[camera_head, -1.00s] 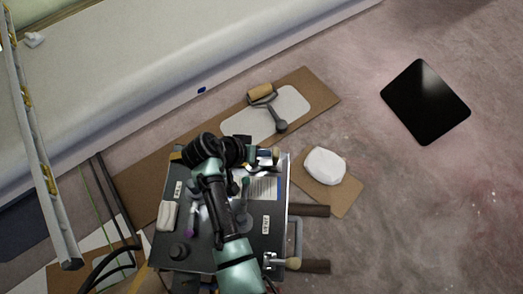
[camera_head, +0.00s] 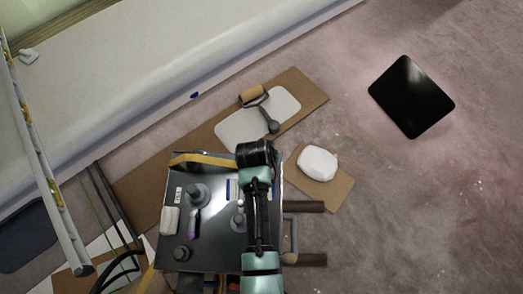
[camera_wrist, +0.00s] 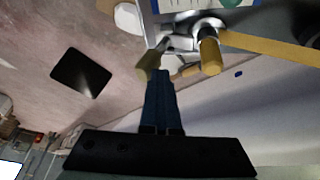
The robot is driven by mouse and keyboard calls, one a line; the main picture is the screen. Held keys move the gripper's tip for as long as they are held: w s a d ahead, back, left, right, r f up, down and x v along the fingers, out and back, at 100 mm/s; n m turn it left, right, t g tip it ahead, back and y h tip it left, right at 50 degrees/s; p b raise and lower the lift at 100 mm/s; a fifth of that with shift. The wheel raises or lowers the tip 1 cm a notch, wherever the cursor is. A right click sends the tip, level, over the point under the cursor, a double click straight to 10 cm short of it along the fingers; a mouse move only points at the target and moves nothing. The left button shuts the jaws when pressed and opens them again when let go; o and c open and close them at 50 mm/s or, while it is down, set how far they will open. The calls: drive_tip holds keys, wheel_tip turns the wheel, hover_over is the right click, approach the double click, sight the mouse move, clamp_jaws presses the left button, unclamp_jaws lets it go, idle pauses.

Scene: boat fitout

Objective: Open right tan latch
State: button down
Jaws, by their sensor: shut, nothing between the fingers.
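In the wrist view a silver latch (camera_wrist: 183,43) with a short tan, cylinder-like grip (camera_wrist: 209,57) sits at the edge of the dark work surface. A second tan piece (camera_wrist: 149,62) shows beside it, near my fingertips; I cannot tell whether it belongs to the latch. My gripper (camera_wrist: 162,74) is shut and empty, its blue fingers pointing toward the latch. They look close, but contact is unclear. In the head view my arm covers the fingers and this latch at the far right corner of the dark top (camera_head: 218,225).
Beyond lie a roller (camera_head: 253,96), a white lump (camera_head: 318,162) on cardboard and a black panel (camera_head: 411,96).

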drive_tip(key=shift+s+d+y, duration=0.1)
drive_tip(key=shift+d+y, duration=0.8)
drive_tip(key=shift+d, duration=0.1)
drive_tip(key=d+f+m+t+y+b, duration=0.1)
drive_tip(key=d+f+m+y+b, duration=0.1)
drive_tip(key=d+f+y+b, duration=0.3)
drive_tip(key=d+y+b, duration=0.1)
drive_tip(key=y+b, duration=0.2)
drive_tip(key=b, duration=0.2)
drive_tip(key=shift+s+d, duration=0.2)
drive_tip(key=shift+d, duration=0.05)
drive_tip(key=shift+s+d+f, duration=0.1)
drive_tip(key=shift+f, duration=0.1)
drive_tip(key=shift+r, duration=0.1)
